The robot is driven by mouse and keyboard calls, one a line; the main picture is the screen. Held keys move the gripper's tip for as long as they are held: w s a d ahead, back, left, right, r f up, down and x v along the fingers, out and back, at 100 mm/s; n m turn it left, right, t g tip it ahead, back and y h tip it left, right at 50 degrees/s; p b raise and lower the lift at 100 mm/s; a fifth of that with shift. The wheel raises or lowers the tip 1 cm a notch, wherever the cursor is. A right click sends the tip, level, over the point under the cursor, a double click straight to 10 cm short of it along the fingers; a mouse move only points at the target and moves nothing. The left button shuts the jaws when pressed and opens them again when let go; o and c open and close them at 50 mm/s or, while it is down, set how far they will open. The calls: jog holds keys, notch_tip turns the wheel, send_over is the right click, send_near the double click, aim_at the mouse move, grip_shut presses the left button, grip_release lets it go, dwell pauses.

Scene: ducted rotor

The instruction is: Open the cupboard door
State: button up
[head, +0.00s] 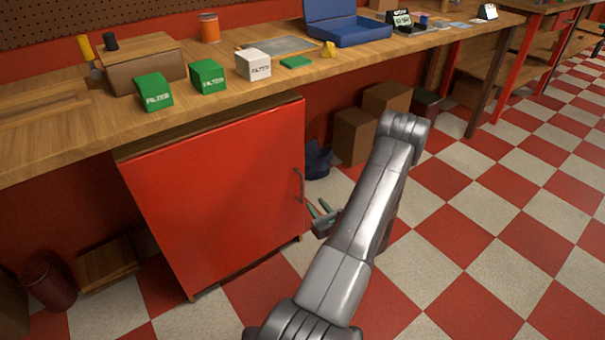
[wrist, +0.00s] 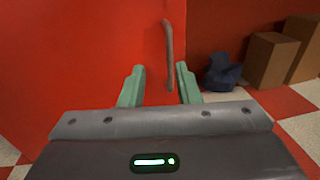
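The red cupboard door (head: 225,195) stands under the workbench and looks closed. Its thin vertical bar handle (head: 299,186) is near the door's right edge. My gripper (head: 319,208) is in front of the handle, a little right of it and lower in the head view. In the wrist view the green fingers of my gripper (wrist: 160,82) are spread apart and empty. The handle (wrist: 168,55) shows ahead, between and above the fingertips, against the door (wrist: 80,60). No contact with the handle shows; the exact gap cannot be told.
The workbench (head: 100,128) above holds green filter boxes (head: 207,76), a cardboard box (head: 146,67) and a blue case (head: 347,28). Brown boxes (head: 354,136) and a dark blue item (head: 317,160) stand right of the cupboard. The checkered floor (head: 470,220) at right is clear.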

aim_at(303, 182)
jog(key=shift+m+h, duration=0.3)
jog(key=x, duration=0.4)
jog(key=b+x, duration=0.1)
jog(key=x, duration=0.4)
jog(key=d+b+x, duration=0.1)
jog(key=x, duration=0.4)
jog(key=shift+w+f, duration=0.15)
jog(key=shift+w, duration=0.15)
grip_shut()
